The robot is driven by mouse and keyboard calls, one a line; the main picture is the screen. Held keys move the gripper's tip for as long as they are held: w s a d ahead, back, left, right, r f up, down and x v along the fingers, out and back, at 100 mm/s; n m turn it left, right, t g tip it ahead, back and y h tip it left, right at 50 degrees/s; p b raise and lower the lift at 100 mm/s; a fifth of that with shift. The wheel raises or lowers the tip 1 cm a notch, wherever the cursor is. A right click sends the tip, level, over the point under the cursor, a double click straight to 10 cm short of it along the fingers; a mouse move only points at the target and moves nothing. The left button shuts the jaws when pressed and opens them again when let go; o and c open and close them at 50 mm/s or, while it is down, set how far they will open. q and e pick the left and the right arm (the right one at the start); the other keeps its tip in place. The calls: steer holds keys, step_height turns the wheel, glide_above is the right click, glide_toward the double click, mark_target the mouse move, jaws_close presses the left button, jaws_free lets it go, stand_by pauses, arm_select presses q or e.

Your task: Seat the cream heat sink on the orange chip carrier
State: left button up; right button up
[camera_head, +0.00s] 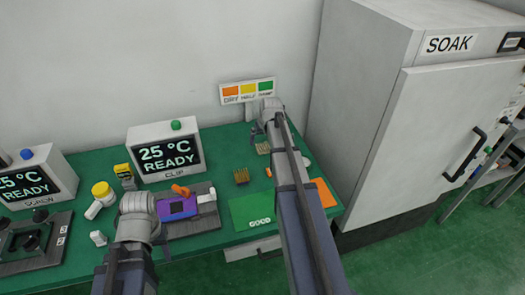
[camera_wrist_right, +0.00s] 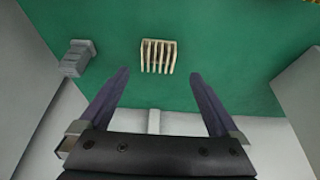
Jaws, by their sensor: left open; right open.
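The cream heat sink (camera_wrist_right: 157,56), a small finned comb shape, lies on the green bench top ahead of my right fingertips in the right wrist view. In the head view it shows partly (camera_head: 262,148) beside my right arm. My right gripper (camera_wrist_right: 160,74) is open and empty, its fingers spread wider than the heat sink. My left gripper (camera_head: 138,205) is beside the clip fixture (camera_head: 205,223); its fingers are hard to make out. An orange part (camera_head: 180,190) sits on that fixture by a purple piece (camera_head: 177,208); I cannot tell whether it is the chip carrier.
A brown-gold finned block (camera_head: 241,176) stands left of my right arm. A green mat marked GOOD (camera_head: 252,210) and an orange mat (camera_head: 324,193) lie in front. The CLIP display (camera_head: 166,151) stands behind the fixture. The SOAK cabinet (camera_head: 440,130) bounds the right side.

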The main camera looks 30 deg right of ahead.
mark_target(263, 147)
steer(key=b+x, duration=0.4)
steer(key=x, duration=0.1)
steer(key=shift+s+d+f+b, duration=0.15)
steer(key=shift+s+f+b, duration=0.1)
steer(key=shift+b, duration=0.15)
steer(key=shift+r, duration=0.1)
steer(key=shift+c, duration=0.2)
steer(key=c, duration=1.4)
step_height(263, 147, up, 10)
steer(key=p, duration=1)
steer(key=s+a, duration=0.1)
steer(key=s, duration=0.3)
steer(key=s+a, duration=0.1)
steer(key=s, duration=0.3)
steer(key=s+a+f, duration=0.1)
steer(key=s, duration=0.3)
steer(key=shift+s+b, duration=0.35)
steer(key=shift+b, duration=0.05)
